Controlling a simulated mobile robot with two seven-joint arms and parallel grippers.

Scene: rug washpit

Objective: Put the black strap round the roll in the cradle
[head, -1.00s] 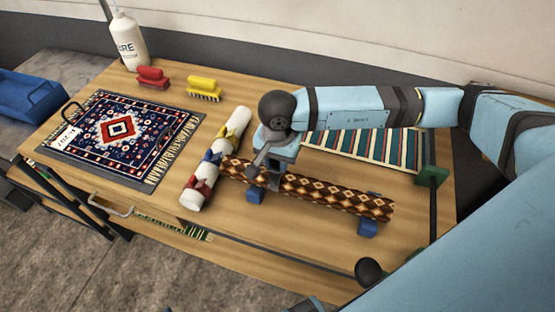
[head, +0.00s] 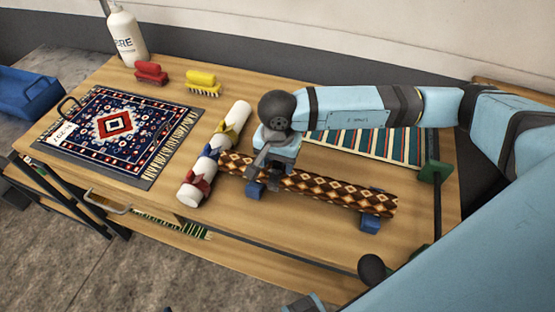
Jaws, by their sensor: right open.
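The roll (head: 340,193) is brown with a cream and dark diamond pattern. It lies across the blue supports of the cradle (head: 370,223), right of the table's middle. My right gripper (head: 264,170) is open, pointing down at the left part of the roll, and hides some of it. I cannot tell whether its fingers touch the roll. A white tube (head: 236,117) beside the roll's left end carries yellow (head: 228,133), blue (head: 210,153) and red (head: 200,183) straps. I cannot make out a black strap.
A patterned rug (head: 160,160) lies at left, a striped rug (head: 375,148) behind my right arm. Red (head: 151,72) and yellow (head: 202,82) brushes and a white bottle (head: 126,38) stand at the back. A green block (head: 436,172) is at right. The wooden table (head: 250,235) is clear in front.

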